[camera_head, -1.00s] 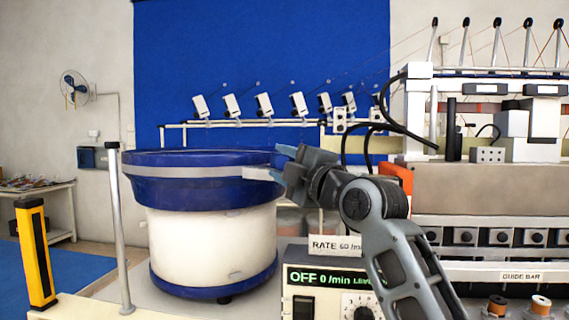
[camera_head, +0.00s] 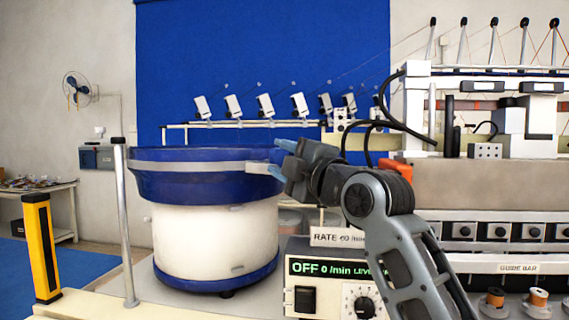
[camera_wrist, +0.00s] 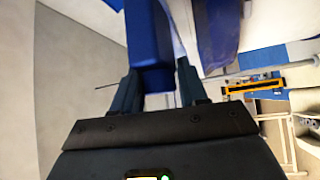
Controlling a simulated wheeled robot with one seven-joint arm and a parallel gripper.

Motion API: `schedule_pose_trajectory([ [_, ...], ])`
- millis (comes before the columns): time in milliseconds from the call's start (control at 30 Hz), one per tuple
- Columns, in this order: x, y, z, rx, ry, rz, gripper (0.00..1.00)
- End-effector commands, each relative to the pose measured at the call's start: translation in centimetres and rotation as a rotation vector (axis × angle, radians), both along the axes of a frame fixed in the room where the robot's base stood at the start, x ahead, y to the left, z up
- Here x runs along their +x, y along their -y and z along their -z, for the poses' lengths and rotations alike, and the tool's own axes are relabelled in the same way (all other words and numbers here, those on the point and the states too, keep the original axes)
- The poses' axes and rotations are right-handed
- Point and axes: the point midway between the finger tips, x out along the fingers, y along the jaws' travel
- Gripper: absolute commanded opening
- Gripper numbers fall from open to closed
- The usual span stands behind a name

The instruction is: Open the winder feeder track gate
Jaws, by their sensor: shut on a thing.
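The winder feeder's blue bowl (camera_head: 200,182) sits on a white drum base (camera_head: 215,240) in the head view. My gripper (camera_head: 280,156) is at the bowl's right rim, by the pale track end (camera_head: 259,168). In the wrist view my gripper (camera_wrist: 157,72) has its two fingers on either side of a blue block-like part (camera_wrist: 150,45), shut on it. This part looks like the track gate, but the head view does not show it clearly behind the fingers.
The feeder control box (camera_head: 335,280) reads OFF and 0 /min below my arm. A metal post (camera_head: 125,225) and a yellow-black post (camera_head: 41,248) stand at left. The winding machine (camera_head: 490,185) fills the right side.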

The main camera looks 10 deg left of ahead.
Motion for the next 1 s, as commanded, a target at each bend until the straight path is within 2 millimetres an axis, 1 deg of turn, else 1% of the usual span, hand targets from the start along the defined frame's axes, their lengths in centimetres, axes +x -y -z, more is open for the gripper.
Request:
schedule_pose_trajectory([
  [33, 0.0, 0.1, -0.4, 0.005, 0.005, 0.001, 0.00],
  [100, 0.0, 0.1, -0.3, 0.005, 0.005, 0.002, 0.00],
  [133, 0.0, 0.1, -0.4, 0.005, 0.005, 0.002, 0.46],
  [300, 0.0, 0.1, -0.3, 0.003, 0.003, 0.002, 0.60],
  [533, 0.0, 0.1, -0.1, 0.002, 0.002, 0.002, 0.60],
  [633, -0.4, 0.6, 0.2, 0.002, 0.003, 0.003, 0.60],
  [1000, -4.6, 4.3, 1.2, 0.003, 0.004, 0.003, 0.60],
])
